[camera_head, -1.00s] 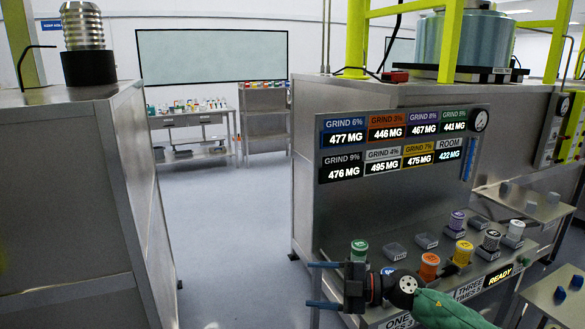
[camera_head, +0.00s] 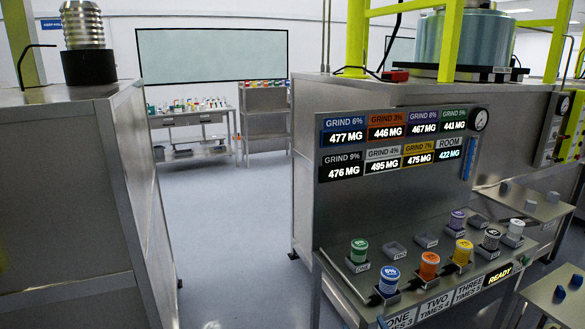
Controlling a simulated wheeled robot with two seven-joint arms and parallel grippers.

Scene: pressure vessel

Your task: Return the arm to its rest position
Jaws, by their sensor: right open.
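Neither of my grippers shows in the head view, and no part of my arms can be made out. Where my right gripper was, a blue-lidded jar (camera_head: 389,280) stands upright at the front left of the metal bench (camera_head: 338,262). A green-lidded jar (camera_head: 358,251) stands behind it and an orange one (camera_head: 428,265) to its right. A yellow-lidded jar (camera_head: 462,252) stands further right. All of these jars appear upright on the bench, with nothing gripping them.
A panel of readouts (camera_head: 392,146) stands behind the jars. A lit READY sign (camera_head: 499,274) is on the bench front. A steel cabinet (camera_head: 75,200) stands at the left. Open floor (camera_head: 225,230) lies between cabinet and bench.

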